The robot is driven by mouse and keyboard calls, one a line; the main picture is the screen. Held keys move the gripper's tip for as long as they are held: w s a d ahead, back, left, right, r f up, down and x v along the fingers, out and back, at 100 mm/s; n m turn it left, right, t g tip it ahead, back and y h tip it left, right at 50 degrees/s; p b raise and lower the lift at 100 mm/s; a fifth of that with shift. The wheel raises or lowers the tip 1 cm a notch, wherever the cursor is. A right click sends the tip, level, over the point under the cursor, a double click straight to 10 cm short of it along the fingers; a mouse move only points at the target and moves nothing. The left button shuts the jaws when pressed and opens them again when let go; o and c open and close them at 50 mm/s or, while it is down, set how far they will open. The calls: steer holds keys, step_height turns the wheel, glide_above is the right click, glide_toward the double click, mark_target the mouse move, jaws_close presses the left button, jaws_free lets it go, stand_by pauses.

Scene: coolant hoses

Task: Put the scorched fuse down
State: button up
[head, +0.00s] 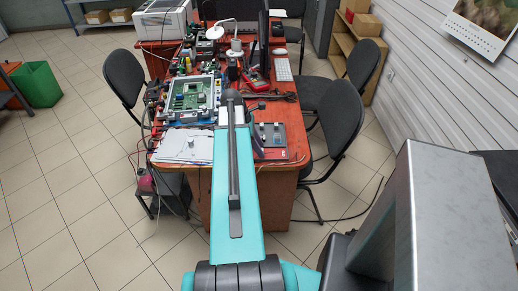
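My teal arm reaches from the bottom of the head view over the near part of the desk (219,196). Its far end is a dark joint. I cannot make out my gripper's fingers; they are hidden behind the arm or out of sight. I cannot pick out the scorched fuse, so I cannot tell whether it is held or where it lies. A dark panel (297,144) with small grey parts lies right of the arm. A white sheet or pad (176,150) with a small object on it lies left of the arm.
A green circuit board (190,95) in a pale frame lies beyond the white pad. Cables and small parts crowd the desk's left side. Chairs stand at the left (124,78) and right (341,115). A keyboard (283,69) lies farther back. The tiled floor at left is mostly clear.

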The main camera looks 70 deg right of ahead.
steer(key=b+v, duration=0.1)
steer(key=v, duration=1.1)
steer(key=shift+b, duration=0.35)
stand_by(0.6)
steer(key=shift+s, duration=0.1)
